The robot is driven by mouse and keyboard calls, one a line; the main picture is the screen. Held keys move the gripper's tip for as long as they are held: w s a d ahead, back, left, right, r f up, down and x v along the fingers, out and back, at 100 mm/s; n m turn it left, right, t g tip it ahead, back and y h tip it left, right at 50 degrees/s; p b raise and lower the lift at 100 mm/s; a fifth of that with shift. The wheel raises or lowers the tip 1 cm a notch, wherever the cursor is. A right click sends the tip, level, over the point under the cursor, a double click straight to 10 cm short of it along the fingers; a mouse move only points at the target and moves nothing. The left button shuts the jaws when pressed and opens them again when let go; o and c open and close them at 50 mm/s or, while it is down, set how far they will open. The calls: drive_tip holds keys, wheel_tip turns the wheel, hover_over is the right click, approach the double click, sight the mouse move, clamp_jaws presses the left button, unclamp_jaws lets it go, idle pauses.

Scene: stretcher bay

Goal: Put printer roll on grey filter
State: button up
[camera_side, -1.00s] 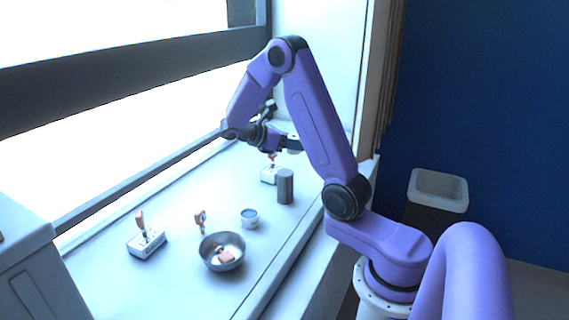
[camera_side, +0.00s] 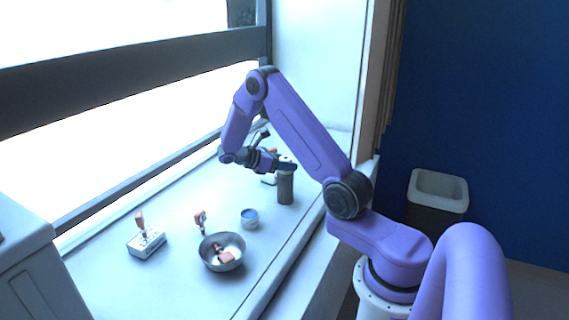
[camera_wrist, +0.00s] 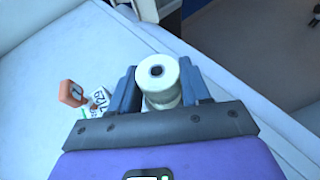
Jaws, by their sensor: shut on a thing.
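The printer roll (camera_wrist: 157,72) is a pale roll with a dark centre hole, held between the two blue fingers of my gripper (camera_wrist: 160,92) in the wrist view. My gripper (camera_side: 287,167) is shut on it. In the side view the grey filter (camera_side: 285,188) is an upright dark grey cylinder on the counter. The gripper and roll are right over its top. The fingers largely cover the roll in the side view, so I cannot tell whether it touches the filter. The filter is hidden under the roll in the wrist view.
A metal bowl (camera_side: 221,264) with an orange thing inside, a small blue-topped tub (camera_side: 249,218), an orange item (camera_side: 200,222) and a white box with a lever (camera_side: 146,243) stand nearer. Another orange-handled thing (camera_wrist: 71,93) is beside the gripper. The counter's front edge is close.

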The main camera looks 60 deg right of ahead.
drive_tip(key=shift+f, duration=0.1)
drive_tip(key=o, duration=1.1)
drive_tip(key=shift+c, duration=0.2)
